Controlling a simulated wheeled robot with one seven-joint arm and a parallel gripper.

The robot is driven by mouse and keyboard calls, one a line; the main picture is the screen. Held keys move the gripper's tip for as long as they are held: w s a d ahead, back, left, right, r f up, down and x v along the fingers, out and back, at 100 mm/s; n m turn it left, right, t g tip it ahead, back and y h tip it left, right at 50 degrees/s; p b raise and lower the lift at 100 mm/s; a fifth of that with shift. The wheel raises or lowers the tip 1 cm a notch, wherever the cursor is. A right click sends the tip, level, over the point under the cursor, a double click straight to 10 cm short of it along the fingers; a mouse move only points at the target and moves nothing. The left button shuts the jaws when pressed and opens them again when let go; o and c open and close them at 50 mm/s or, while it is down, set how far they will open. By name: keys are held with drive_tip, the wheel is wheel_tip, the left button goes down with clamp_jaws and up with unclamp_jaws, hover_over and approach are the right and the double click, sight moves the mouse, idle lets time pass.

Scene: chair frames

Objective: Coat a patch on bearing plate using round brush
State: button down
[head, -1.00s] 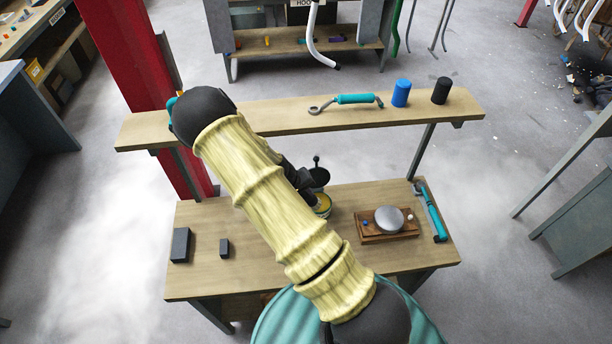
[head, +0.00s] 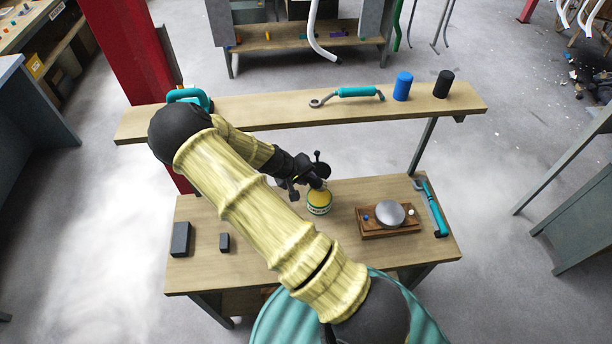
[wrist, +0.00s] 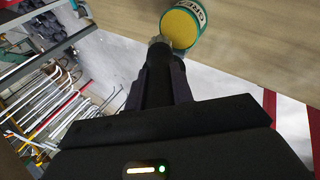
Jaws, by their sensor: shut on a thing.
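The bearing plate is a wooden base (head: 370,234) on the bench, with a domed silver disc (head: 389,213) on it and small blue and white knobs beside the disc. A tub of yellow grease (head: 319,203) stands left of the plate; it also shows in the wrist view (wrist: 181,27). My gripper (head: 314,181) is over the tub, left of the plate. In the wrist view my gripper (wrist: 160,62) is shut on the round brush, whose pale grey part (wrist: 160,41) shows at the fingertips near the tub's rim. The bristles cannot be made out.
The raised shelf (head: 250,112) behind the bench carries a teal-handled tool (head: 355,92), a blue cylinder (head: 402,86) and a black cylinder (head: 443,84). Another teal tool (head: 434,208) lies at the bench's right edge. Two dark blocks (head: 181,239) (head: 224,242) stand at the left.

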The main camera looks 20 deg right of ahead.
drive_tip(key=shift+f+b, duration=0.95)
drive_tip(key=shift+f, duration=0.95)
drive_tip(key=shift+f+b, duration=0.55)
drive_tip(key=shift+f, duration=0.1)
idle(1.1)
drive_tip(key=shift+r+p, duration=2.35)
drive_tip(key=shift+r, duration=1.25)
